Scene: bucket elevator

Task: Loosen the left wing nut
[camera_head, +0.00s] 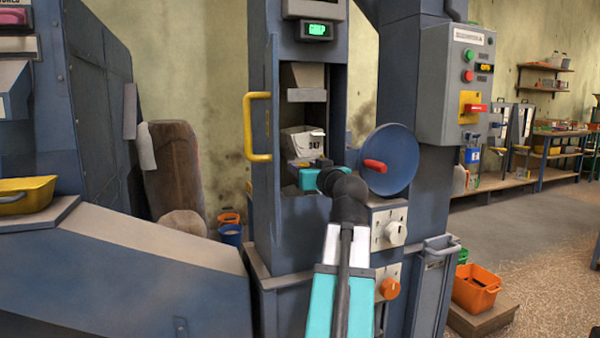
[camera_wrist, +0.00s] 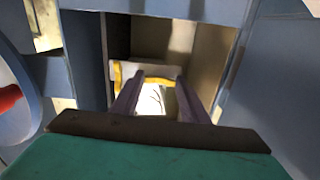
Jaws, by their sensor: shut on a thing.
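A white bucket (camera_head: 305,140) marked 347 sits inside the tall blue housing's opening. A yellow edge (camera_head: 301,163) shows at its lower front, just beyond my gripper (camera_head: 318,165). In the wrist view, the two fingers of my gripper (camera_wrist: 158,79) reach into the opening, spaced apart. Their tips are at the yellow edge of the white bucket (camera_wrist: 154,100), and the gripper is shut on it. I cannot make out a left wing nut as a separate shape in either view; the fingers and shadow may hide it.
The opening's walls stand close on both sides. An open round blue door (camera_head: 390,158) with a red handle is just right of my gripper. A yellow handle (camera_head: 257,126) stands left. Knobs (camera_head: 391,233) sit below, and a control box (camera_head: 456,84) is at the right.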

